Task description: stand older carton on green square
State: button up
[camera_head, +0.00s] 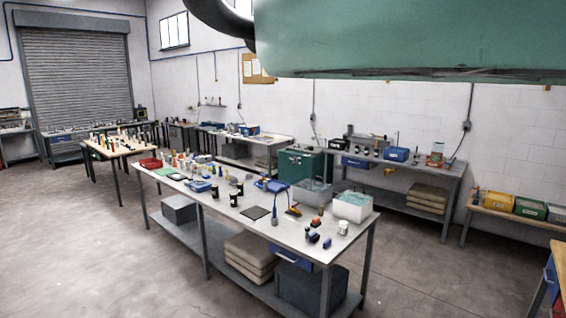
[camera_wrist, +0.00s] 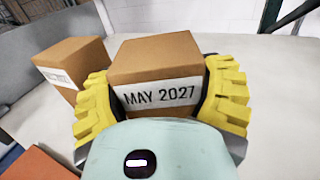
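A brown carton with a white label reading MAY 2027 (camera_wrist: 160,64) is between the yellow fingers of my gripper (camera_wrist: 162,100) in the wrist view. The fingers lie against both its sides with no clear gap, so my gripper looks shut on it. A second brown carton (camera_wrist: 72,60) stands to its left, apart from it and turned at an angle. The print on its label is too small to read. Neither carton can be made out in the head view.
An orange object (camera_wrist: 38,165) is at the lower left of the wrist view. The pale surface (camera_wrist: 275,95) right of the gripper is clear. In the head view, a long workbench (camera_head: 225,207) holds many small items, and the floor (camera_head: 90,240) to its left is open.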

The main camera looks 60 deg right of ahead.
jog(key=o, duration=0.4)
jog(key=shift+r+p, duration=0.2)
jog(key=shift+p, duration=0.1)
jog(key=shift+d+f, duration=0.1)
jog(key=b+v, duration=0.8)
jog(key=v, duration=0.2)
jog(key=shift+w+d+f, duration=0.15)
jog(key=shift+w+d, duration=0.1)
jog(key=shift+d, duration=0.1)
jog(key=shift+w+d, duration=0.1)
jog(key=shift+d, duration=0.45)
jog(key=shift+r, duration=0.25)
